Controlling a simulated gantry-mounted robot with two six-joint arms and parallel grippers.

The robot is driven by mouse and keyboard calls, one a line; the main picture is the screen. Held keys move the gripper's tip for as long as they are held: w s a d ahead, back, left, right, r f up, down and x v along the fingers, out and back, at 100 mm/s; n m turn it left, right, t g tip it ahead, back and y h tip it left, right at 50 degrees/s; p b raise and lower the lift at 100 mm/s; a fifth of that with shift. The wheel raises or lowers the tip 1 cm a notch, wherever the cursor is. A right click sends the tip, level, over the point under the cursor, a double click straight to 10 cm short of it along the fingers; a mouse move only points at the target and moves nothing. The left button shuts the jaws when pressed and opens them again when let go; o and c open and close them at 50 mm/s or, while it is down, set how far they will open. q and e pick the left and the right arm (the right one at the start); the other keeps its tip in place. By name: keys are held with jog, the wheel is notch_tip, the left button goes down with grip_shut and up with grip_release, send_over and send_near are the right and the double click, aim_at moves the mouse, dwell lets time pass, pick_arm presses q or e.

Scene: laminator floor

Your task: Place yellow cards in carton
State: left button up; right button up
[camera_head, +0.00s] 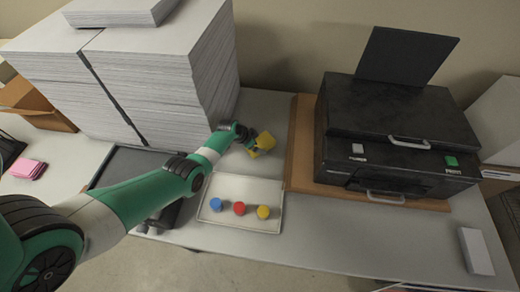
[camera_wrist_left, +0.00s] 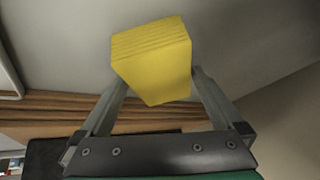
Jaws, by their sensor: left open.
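A stack of yellow cards (camera_head: 264,141) rests on the grey table, between the tall paper stacks and the printer's wooden board. My left gripper (camera_head: 256,144) is at the cards, its jaws open. In the left wrist view the yellow cards (camera_wrist_left: 152,58) sit between the tips of the two spread fingers of my left gripper (camera_wrist_left: 158,80). I cannot tell whether a finger touches them. An open brown cardboard carton (camera_head: 40,112) stands at the far left, partly behind the paper stacks and cut by the frame. My right gripper does not show.
A white tray (camera_head: 240,188) with blue, red and yellow round pieces lies in front of the cards. The black printer (camera_head: 395,130) stands on a wooden board (camera_head: 298,150) to the right. Tall paper stacks (camera_head: 155,80) block the left. Pink cards (camera_head: 28,168) lie near the carton.

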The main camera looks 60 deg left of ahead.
aim_at(263, 140)
pick_arm(q)
jog(key=shift+w+a+f, duration=0.1)
jog(key=shift+w+f, duration=0.2)
jog(key=shift+f, duration=0.15)
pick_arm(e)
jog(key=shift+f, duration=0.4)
pick_arm(q)
jog(key=shift+r, duration=0.1)
jog(key=shift+c, duration=0.2)
jog(key=c, duration=1.4)
jog(key=shift+r+p, duration=0.35)
jog(key=shift+r, duration=0.2)
grip_shut()
notch_tip(263, 140, up, 3)
jog(key=p, duration=0.2)
jog(key=shift+s+r+p, duration=0.1)
jog(key=shift+r+p, duration=0.05)
jog(key=shift+p, duration=0.2)
jog(key=s+d+r+p, duration=0.8)
jog(key=s+d+p, duration=0.1)
jog(key=p, duration=0.6)
jog(key=shift+d+r, duration=0.3)
jog(key=shift+d, duration=0.55)
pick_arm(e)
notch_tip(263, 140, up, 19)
